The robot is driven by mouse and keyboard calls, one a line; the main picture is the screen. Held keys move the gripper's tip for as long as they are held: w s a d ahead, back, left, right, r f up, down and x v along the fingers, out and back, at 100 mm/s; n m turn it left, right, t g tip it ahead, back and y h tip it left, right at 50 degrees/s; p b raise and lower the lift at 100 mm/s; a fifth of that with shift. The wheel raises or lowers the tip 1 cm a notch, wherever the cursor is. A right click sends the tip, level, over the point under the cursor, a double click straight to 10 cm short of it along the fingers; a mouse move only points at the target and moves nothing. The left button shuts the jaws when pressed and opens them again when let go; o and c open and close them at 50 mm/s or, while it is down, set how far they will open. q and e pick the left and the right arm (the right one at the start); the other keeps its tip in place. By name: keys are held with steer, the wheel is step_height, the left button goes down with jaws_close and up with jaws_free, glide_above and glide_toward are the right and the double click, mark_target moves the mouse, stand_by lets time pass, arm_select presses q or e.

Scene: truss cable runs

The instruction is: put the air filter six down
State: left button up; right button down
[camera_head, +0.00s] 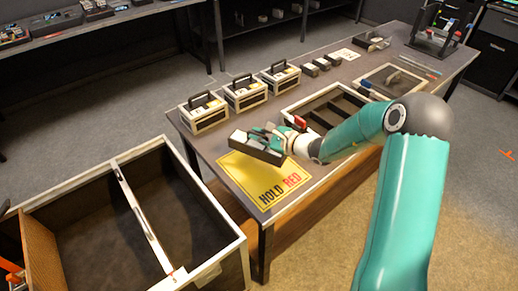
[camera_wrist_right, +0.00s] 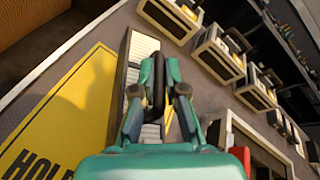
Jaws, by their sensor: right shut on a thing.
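My right gripper (camera_head: 272,137) is shut on an air filter, a dark-sided block with a pale pleated face (camera_head: 256,148). The filter is above the far-left end of the yellow HOLD RED mat (camera_head: 264,178); I cannot tell whether it touches the mat. In the right wrist view the gripper (camera_wrist_right: 163,88) hides part of the filter (camera_wrist_right: 142,50), whose white pleats show beside the fingers, with the yellow mat (camera_wrist_right: 85,100) to its left. No number on the filter is readable. My left gripper is out of view.
Three handled cases (camera_head: 243,92) stand along the table's far side. A compartmented tray (camera_head: 323,105) is right of the mat, near my right arm. A large open bin with a divider bar (camera_head: 141,215) stands left of the table. Most of the mat is bare.

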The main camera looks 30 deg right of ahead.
mark_target(259, 149)
step_height(259, 149, down, 6)
steer(key=c, duration=1.2)
jaws_free()
steer(key=shift+s, duration=0.1)
